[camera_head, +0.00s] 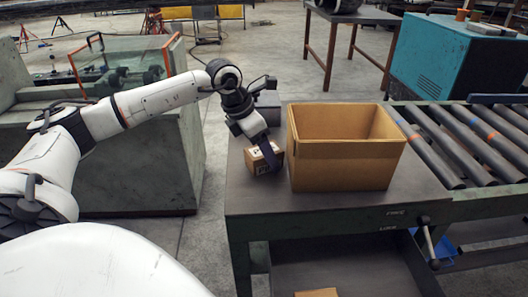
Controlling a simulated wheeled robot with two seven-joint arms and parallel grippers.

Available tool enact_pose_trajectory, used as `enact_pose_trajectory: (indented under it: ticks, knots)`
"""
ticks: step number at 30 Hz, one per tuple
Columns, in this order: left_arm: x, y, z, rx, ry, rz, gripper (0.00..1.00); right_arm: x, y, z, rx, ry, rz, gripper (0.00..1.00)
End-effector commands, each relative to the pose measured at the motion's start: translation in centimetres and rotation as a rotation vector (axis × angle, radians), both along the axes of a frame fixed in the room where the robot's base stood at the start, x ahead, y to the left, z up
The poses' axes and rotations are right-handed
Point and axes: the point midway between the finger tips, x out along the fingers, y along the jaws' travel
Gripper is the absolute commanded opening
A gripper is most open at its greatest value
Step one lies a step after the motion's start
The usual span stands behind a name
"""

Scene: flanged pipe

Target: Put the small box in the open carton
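The small box (256,163) is brown cardboard with printed marks. It appears to rest on the dark table top, just left of the open carton. The open carton (345,165) is a larger brown box, upright, with its top open. Its left side is close to the small box. My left gripper (268,156) points down at the small box, with a dark finger across its front. The other finger is hidden, so I cannot tell whether it is shut on the box. My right gripper is not in view.
A roller conveyor (465,135) adjoins the table on the right. A dark grey object (267,102) stands behind my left gripper. A crank handle (428,240) sticks out at the table's front. Another cardboard piece (317,293) shows below. The front left table top is clear.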

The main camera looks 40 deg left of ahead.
Motion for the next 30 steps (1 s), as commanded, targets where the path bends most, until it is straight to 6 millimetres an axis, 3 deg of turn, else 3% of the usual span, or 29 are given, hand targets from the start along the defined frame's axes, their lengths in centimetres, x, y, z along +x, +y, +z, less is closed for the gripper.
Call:
enact_pose_trajectory:
  ticks: [3,12,14,23,30]
  knots:
    - [0.0,0.0,0.0,0.0,0.0,0.0,0.69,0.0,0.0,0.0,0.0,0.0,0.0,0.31]
    - [0.0,0.0,0.0,0.0,0.0,0.0,0.18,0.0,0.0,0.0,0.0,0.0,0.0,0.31]
    - [0.0,0.0,0.2,0.0,-0.003,0.0,0.11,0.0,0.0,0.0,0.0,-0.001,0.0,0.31]
    - [0.1,0.0,0.6,-0.001,-0.005,0.0,0.11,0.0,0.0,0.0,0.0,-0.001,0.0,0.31]
    - [0.2,0.0,3.6,-0.002,-0.009,0.0,0.11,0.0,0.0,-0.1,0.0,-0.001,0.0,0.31]
